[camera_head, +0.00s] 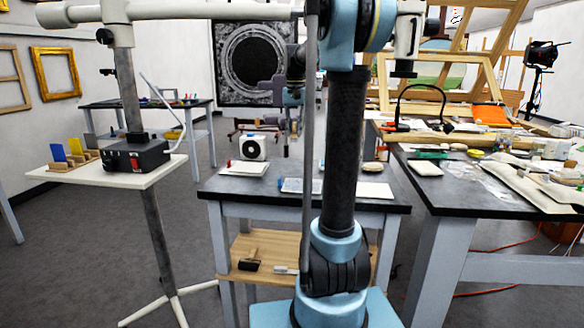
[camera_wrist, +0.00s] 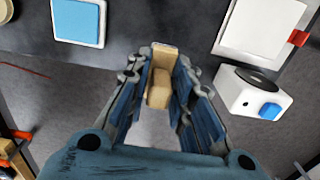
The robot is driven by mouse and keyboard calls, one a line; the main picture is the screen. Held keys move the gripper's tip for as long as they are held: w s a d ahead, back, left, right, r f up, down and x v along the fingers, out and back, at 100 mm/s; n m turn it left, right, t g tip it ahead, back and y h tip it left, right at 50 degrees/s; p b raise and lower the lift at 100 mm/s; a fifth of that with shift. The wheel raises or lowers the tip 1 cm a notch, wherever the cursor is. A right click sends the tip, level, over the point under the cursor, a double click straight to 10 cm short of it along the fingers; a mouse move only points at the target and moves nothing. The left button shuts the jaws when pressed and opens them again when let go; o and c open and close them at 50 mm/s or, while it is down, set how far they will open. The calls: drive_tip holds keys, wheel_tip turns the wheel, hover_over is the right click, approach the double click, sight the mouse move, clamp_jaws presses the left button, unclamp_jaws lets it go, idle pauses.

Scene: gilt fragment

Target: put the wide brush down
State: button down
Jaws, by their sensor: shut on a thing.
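In the wrist view my gripper (camera_wrist: 162,70) is shut on a pale wooden piece, which I take to be the wide brush (camera_wrist: 159,88). Only its tan wood shows between the fingers; no bristles are visible. The brush is held in front of the dark worktable's edge, with grey floor below in the picture. Whether it touches anything cannot be told. In the head view my arm stands in front of the dark worktable (camera_head: 225,184), and the held brush cannot be made out there.
A white fan box (camera_head: 253,147), a white pad (camera_head: 245,169), a pale blue tray (camera_head: 300,186) and a white board (camera_head: 374,190) are on the worktable. A dark-headed tool (camera_head: 248,265) lies on the wooden shelf (camera_head: 240,245) below. A cluttered bench (camera_head: 440,205) stands right.

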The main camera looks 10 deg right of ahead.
drive_tip(key=shift+a, duration=0.3)
drive_tip(key=shift+f, duration=0.15)
drive_tip(key=shift+a+f, duration=0.1)
drive_tip(key=shift+f, duration=4.75)
drive_tip(key=c, duration=1.4)
unclamp_jaws()
drive_tip(key=shift+f, duration=0.1)
wheel_tip(320, 180, up, 12)
drive_tip(key=shift+r, duration=0.15)
